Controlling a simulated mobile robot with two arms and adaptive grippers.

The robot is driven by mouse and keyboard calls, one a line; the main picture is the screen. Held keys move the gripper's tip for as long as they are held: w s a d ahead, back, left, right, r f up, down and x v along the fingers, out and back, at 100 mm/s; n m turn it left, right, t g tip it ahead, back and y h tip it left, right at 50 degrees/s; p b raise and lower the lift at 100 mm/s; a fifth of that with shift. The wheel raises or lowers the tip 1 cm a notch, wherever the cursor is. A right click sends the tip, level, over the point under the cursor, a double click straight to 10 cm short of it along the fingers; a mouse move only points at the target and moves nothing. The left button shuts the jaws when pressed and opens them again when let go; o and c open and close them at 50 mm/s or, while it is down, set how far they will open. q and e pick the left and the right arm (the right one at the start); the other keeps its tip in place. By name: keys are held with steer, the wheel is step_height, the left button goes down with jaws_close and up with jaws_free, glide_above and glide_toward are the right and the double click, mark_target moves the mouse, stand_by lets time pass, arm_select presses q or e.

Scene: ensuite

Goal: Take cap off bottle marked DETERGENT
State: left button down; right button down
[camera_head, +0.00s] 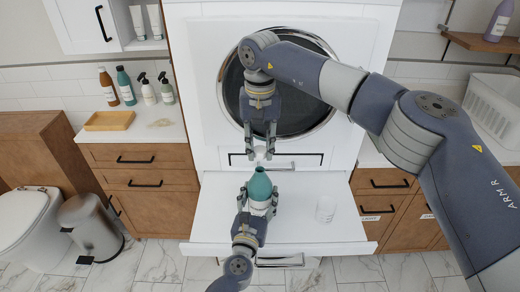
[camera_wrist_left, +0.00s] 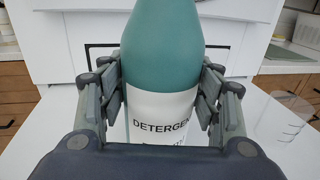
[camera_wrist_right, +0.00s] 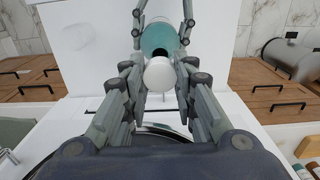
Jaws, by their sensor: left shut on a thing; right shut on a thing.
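The teal bottle (camera_head: 260,186) stands upright on the white pull-out shelf, its white label facing my left wrist camera. In the left wrist view the label on the bottle (camera_wrist_left: 163,105) reads "DETERGEN", with the rest cut off by the fingers. My left gripper (camera_head: 258,199) is shut around the bottle's body from the near side. My right gripper (camera_head: 260,154) points down above the bottle, shut on a small white cap (camera_wrist_right: 158,74). The cap is apart from the bottle. The bottle's dark open mouth (camera_wrist_right: 160,53) shows beyond the cap in the right wrist view.
The white pull-out shelf (camera_head: 215,215) sits below a round-doored machine (camera_head: 305,115). A clear glass (camera_head: 326,208) stands on the shelf, right of the bottle. Several bottles (camera_head: 126,86) and a wooden tray (camera_head: 109,121) are on the left counter. A basket (camera_head: 493,108) is at right.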

arm_select(q)
steer(key=shift+c, duration=2.2)
jaws_free()
